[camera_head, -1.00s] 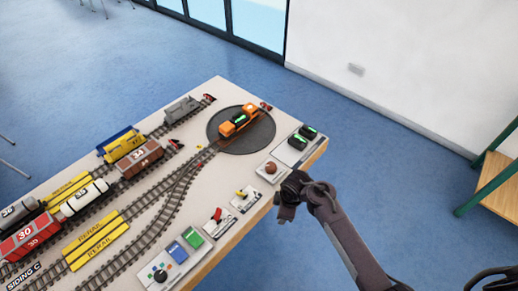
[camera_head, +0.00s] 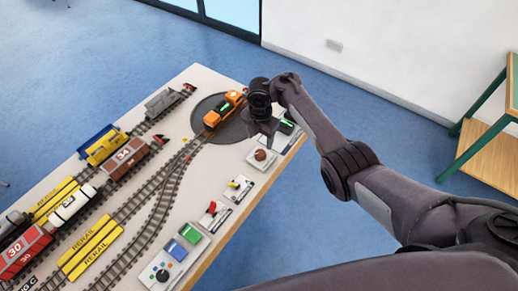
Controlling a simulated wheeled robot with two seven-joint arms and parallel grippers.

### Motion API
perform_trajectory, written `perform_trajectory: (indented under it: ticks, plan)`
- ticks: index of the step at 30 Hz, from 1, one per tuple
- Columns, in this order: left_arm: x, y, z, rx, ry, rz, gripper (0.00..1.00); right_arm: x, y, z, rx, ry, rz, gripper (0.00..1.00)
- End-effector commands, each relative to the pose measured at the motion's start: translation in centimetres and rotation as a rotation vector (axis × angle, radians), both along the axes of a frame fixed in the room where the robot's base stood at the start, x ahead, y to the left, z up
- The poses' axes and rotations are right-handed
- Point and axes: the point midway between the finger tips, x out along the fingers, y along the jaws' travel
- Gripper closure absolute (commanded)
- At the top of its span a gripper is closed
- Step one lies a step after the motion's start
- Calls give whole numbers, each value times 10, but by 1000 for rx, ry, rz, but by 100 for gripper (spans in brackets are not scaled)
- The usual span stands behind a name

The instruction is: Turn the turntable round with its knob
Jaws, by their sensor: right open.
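The turntable (camera_head: 231,133) is a dark round disc near the far end of the table. An orange locomotive (camera_head: 213,117) stands on it, in line with the track that leads in from the lower left. The brown round knob (camera_head: 261,155) sits on a pale plate at the table's right edge, just below the disc in the picture. My right gripper (camera_head: 264,139) is open and points down above the table, close to the knob and just beyond it in the picture. I cannot tell its exact height. The right arm hides part of the disc's right side. My left gripper is not in view.
Other control plates with a yellow lever (camera_head: 237,184), a red lever (camera_head: 212,209) and a panel with a black dial (camera_head: 162,275) line the table's right edge. Wagons, such as the brown one (camera_head: 126,156), stand on the tracks at left. A green-framed shelf (camera_head: 480,155) stands at far right.

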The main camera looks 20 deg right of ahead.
Motion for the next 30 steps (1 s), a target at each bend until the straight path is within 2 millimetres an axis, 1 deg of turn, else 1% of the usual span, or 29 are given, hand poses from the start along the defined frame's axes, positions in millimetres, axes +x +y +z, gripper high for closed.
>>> perform_trajectory:
  ticks: [2,4,12,16,21,28,29,30]
  plan:
    - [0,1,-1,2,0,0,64,0,0,-1,1,8,25,42]
    - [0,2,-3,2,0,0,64,0,0,-8,2,11,28,42]
    - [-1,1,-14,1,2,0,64,0,-1,-51,0,10,25,42]
    - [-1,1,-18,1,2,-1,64,0,0,-67,1,10,25,42]
    - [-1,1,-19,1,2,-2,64,1,0,-75,2,7,25,42]
    - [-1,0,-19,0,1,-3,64,1,0,-76,2,6,24,42]
    - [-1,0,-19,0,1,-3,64,1,0,-76,2,6,24,45]
    - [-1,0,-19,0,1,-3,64,1,0,-76,2,6,24,50]
